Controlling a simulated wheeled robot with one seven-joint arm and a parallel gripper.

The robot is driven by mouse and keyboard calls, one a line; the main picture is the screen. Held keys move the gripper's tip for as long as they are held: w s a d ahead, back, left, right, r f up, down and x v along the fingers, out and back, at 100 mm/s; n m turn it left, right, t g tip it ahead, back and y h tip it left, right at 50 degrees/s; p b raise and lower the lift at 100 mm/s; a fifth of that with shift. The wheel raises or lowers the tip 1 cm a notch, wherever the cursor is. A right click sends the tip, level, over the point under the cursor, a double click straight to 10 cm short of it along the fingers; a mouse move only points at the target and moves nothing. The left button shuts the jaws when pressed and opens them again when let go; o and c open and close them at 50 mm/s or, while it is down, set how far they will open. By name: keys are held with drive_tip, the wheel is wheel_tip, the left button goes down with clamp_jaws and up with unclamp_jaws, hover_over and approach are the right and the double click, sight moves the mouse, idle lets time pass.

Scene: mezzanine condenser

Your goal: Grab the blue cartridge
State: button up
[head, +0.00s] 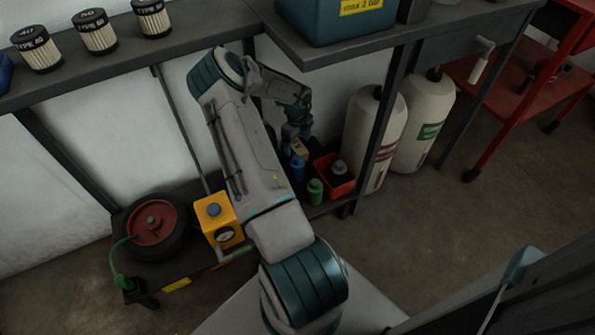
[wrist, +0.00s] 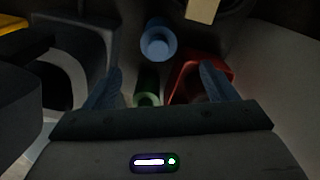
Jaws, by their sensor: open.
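The blue cartridge (head: 297,168) stands on the low shelf under the bench, partly hidden by my arm in the head view. In the wrist view it is a blue cylinder (wrist: 158,42) with a round end facing the camera, above centre, beyond the fingertips. My gripper (head: 298,143) is just above and behind it in the head view. In the wrist view the gripper's two fingers (wrist: 160,82) are spread wide with nothing held between them. The cartridge appears apart from both fingers.
A green cartridge (head: 315,192) stands close in front, and a red bin (head: 345,188) holding a dark bottle is to the right. The bench top overhangs this shelf. A bench leg (head: 378,130) and pale cylinders (head: 428,115) stand right; a yellow box (head: 217,219) is left.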

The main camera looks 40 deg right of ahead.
sight(297, 157)
wheel_tip(297, 157, down, 11)
drive_tip(key=b, duration=0.3)
drive_tip(key=shift+a, duration=0.1)
drive_tip(key=shift+r, duration=0.1)
drive_tip(key=c, duration=1.2)
